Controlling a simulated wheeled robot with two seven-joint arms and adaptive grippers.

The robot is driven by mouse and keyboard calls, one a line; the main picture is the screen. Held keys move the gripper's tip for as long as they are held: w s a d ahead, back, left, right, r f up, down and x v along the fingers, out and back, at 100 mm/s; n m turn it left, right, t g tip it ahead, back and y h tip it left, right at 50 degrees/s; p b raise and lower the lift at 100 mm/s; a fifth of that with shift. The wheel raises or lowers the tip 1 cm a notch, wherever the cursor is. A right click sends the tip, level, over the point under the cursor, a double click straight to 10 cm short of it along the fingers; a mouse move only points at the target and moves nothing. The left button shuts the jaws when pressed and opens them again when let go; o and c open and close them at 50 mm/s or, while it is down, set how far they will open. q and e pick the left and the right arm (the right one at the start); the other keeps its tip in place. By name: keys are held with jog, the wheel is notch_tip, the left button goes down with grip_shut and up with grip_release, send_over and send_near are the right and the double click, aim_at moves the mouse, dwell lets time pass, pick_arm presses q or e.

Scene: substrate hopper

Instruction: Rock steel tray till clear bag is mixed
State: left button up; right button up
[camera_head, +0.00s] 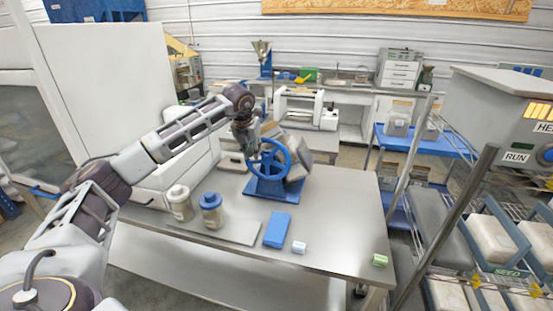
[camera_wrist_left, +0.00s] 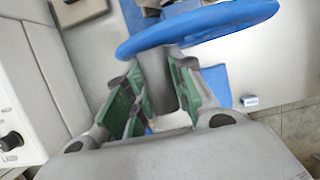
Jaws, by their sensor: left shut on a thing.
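A blue hand wheel (camera_head: 270,160) stands on a blue base (camera_head: 270,190) on the steel table. A grey, tilted body (camera_head: 323,146) sits behind the wheel; I cannot tell whether it is the steel tray. I cannot make out a clear bag. My left gripper (camera_head: 247,143) is at the wheel's upper left rim. In the left wrist view the wheel (camera_wrist_left: 200,25) crosses the top, and the green-padded fingers are shut on its dark handle (camera_wrist_left: 161,88). My right gripper is not in view.
A rack of pale bags (camera_head: 493,238) stands at right.

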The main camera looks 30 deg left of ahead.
pick_arm(q)
jog(key=shift+w+d+r+p, duration=0.3)
jog(key=shift+d+r+p, duration=0.3)
jog(key=shift+d, duration=0.25)
jog(key=shift+d+r, duration=0.1)
jog(key=shift+d, duration=0.05)
jog(key=shift+w+d+r+p, duration=0.1)
jog(key=shift+w+d+p, duration=0.1)
jog(key=shift+d, duration=0.35)
jog(key=shift+w+d+r+p, duration=0.1)
jog(key=shift+d+p, duration=0.05)
jog(key=shift+d, duration=0.35)
jog(key=o, duration=1.9)
jog(key=shift+s+f, duration=0.1)
jog(key=shift+f, duration=0.05)
jog(key=shift+c, duration=0.2)
